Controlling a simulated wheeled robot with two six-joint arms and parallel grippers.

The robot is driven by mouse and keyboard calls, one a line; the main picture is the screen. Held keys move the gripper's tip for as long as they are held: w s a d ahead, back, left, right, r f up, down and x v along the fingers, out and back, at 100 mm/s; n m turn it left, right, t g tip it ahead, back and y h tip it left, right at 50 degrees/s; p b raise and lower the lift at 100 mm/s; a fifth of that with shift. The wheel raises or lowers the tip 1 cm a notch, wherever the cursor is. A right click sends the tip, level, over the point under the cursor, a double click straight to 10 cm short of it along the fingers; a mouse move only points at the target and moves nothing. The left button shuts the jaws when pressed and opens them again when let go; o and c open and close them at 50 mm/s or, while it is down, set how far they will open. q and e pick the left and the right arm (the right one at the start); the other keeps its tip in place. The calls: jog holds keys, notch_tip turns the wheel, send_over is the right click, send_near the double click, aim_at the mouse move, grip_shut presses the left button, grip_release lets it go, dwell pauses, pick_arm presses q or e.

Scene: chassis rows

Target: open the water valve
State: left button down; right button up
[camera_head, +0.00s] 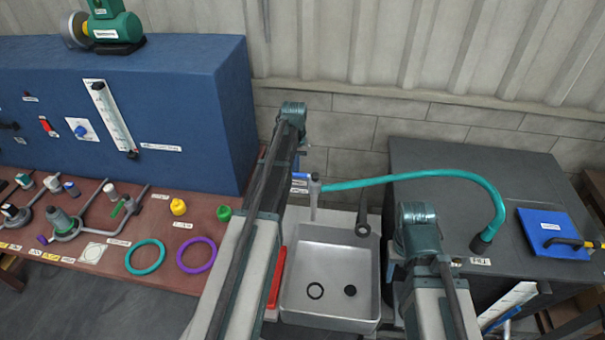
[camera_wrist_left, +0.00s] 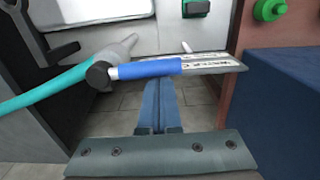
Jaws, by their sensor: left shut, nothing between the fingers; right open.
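The water valve is at the tap behind the sink. Its blue lever handle (camera_head: 300,176) shows just right of my left arm in the head view. In the left wrist view the blue handle (camera_wrist_left: 150,69) lies crosswise, joined to the grey tap body (camera_wrist_left: 115,60), with a labelled plate (camera_wrist_left: 205,64) at its right. My left gripper (camera_wrist_left: 158,84) is shut and empty, its fingertips close at the handle's lower edge. I cannot tell whether they touch it. In the head view my left arm hides these fingers. My right gripper does not show; only its arm does.
A teal hose (camera_head: 415,177) runs from the tap to the dark cabinet (camera_head: 440,160) at right. The sink (camera_head: 330,260) holds a dark ring. A red bench (camera_head: 150,205) with fittings and a blue box (camera_head: 200,110) stand left. A blue clipboard (camera_head: 545,226) lies on the cabinet.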

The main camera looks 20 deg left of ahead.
pick_arm(q)
jog(key=shift+s+d, duration=0.1)
jog(key=shift+s, duration=0.85)
jog(key=shift+s+d, duration=0.35)
jog(key=shift+s, duration=0.3)
jog(key=shift+s+d, duration=0.45)
jog(key=shift+s, duration=0.3)
